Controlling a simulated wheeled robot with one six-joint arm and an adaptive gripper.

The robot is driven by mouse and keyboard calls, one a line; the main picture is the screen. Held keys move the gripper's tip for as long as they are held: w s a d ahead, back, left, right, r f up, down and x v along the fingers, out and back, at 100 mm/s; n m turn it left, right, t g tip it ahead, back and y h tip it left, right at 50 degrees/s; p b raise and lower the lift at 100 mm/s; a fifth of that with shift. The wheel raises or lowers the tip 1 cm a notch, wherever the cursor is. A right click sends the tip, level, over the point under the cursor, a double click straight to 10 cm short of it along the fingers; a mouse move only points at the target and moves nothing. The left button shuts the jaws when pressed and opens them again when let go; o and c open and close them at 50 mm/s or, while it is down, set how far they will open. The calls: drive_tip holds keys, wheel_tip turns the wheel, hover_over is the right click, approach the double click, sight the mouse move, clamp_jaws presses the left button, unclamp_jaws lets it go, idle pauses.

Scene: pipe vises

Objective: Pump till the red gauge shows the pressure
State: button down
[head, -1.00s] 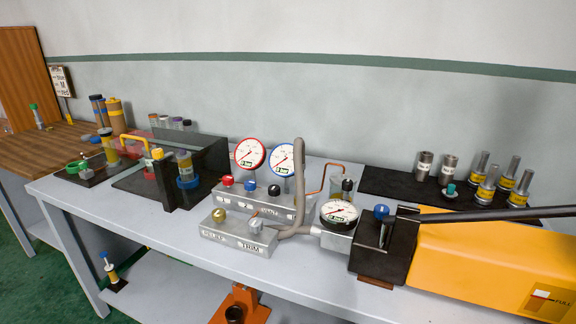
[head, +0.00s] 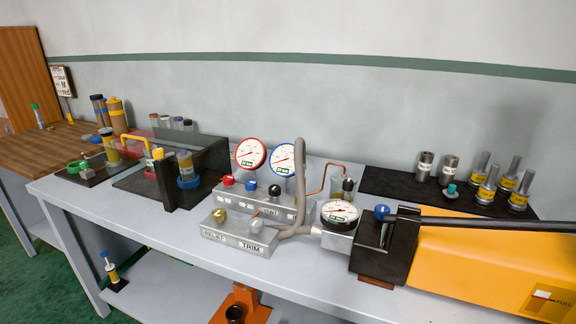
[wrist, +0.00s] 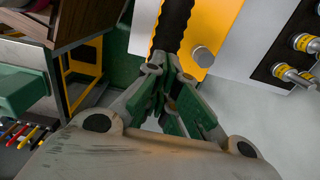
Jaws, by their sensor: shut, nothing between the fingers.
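The red-rimmed gauge (head: 250,154) stands on the manifold block, left of the blue-rimmed gauge (head: 284,159). Its needle is too small to read. The yellow pump (head: 470,262) sits at the front right, with a dark lever (head: 480,221) running out past the right edge. A blue knob (head: 381,212) is on its black head. In the wrist view, my gripper (wrist: 174,100) is shut, its green-padded fingers together. The black wavy handle grip (wrist: 172,28) lies directly beyond the fingertips; I cannot tell whether they touch. My gripper is outside the head view.
A third gauge (head: 339,213) sits beside the pump head. A valve block (head: 238,237) marked relief and trim is in front, with a brass and a silver knob. A grey hose (head: 300,185) arches upward. Metal fittings stand on a black mat (head: 400,183) behind the pump.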

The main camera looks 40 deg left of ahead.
drive_tip(key=shift+w+d+f, duration=0.1)
drive_tip(key=shift+d+f, duration=0.15)
drive_tip(key=shift+f, duration=0.8)
drive_tip(key=shift+w+d+f, duration=0.1)
drive_tip(key=shift+d+f, duration=0.1)
drive_tip(key=shift+f, duration=0.95)
drive_tip(key=shift+d+f, duration=0.2)
drive_tip(key=shift+f, duration=2.05)
drive_tip(key=r, duration=0.7)
drive_tip(key=shift+s+a+r, duration=0.1)
drive_tip(key=shift+a+r, duration=0.3)
drive_tip(key=r, duration=0.2)
drive_tip(key=a+r, duration=0.1)
drive_tip(key=r, duration=0.2)
drive_tip(key=a+r, duration=0.1)
drive_tip(key=r, duration=0.1)
drive_tip(key=shift+s+r, duration=0.15)
drive_tip(key=shift+s, duration=0.15)
